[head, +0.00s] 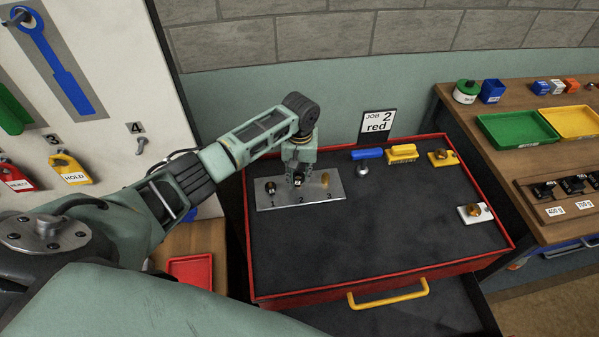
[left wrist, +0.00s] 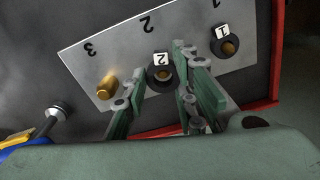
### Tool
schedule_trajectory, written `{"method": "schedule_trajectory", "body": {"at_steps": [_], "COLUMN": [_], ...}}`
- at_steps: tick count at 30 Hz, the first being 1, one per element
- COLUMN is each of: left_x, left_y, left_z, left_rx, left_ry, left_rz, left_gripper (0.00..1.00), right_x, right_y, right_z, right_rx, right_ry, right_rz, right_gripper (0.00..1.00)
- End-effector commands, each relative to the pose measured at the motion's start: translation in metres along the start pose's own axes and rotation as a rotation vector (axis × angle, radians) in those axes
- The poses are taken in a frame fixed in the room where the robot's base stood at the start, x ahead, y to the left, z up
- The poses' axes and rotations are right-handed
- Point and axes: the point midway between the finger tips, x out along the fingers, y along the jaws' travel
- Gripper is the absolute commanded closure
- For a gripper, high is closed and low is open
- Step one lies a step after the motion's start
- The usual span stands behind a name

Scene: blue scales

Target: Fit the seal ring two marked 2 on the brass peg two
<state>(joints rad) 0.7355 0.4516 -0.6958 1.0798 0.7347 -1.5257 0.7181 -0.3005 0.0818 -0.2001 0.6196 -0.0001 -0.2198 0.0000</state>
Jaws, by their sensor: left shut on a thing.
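A grey metal plate (head: 330,199) marked 1, 2 and 3 lies on the dark top of the red-edged cabinet; it also shows in the left wrist view (left wrist: 185,45). My left gripper (head: 298,180) is over position 2. In the left wrist view its fingers (left wrist: 160,75) are shut on the black seal ring two (left wrist: 153,80), with its white tag 2. Brass peg two (left wrist: 164,74) shows through the ring's hole; how far down the ring sits I cannot tell. A black ring tagged 1 (left wrist: 219,46) is around peg one. Brass peg three (left wrist: 107,88) is bare. My right gripper is not in view.
A "JOB 2 red" card (head: 377,124) stands behind. The cabinet top's front is clear.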

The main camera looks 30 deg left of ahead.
Motion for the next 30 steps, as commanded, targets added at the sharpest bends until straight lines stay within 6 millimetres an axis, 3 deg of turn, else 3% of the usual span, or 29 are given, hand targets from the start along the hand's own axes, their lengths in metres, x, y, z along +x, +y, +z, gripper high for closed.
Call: {"method": "schedule_trajectory", "body": {"at_steps": [30], "left_x": [0.019], "left_y": [0.0], "left_z": [0.001], "left_rx": [0.0], "left_ry": [-0.001], "left_rz": [0.0], "left_gripper": [0.88], "right_x": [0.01], "right_y": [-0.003], "right_z": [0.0], "right_rx": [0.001], "right_ry": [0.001], "right_rz": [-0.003], "right_gripper": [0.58]}}
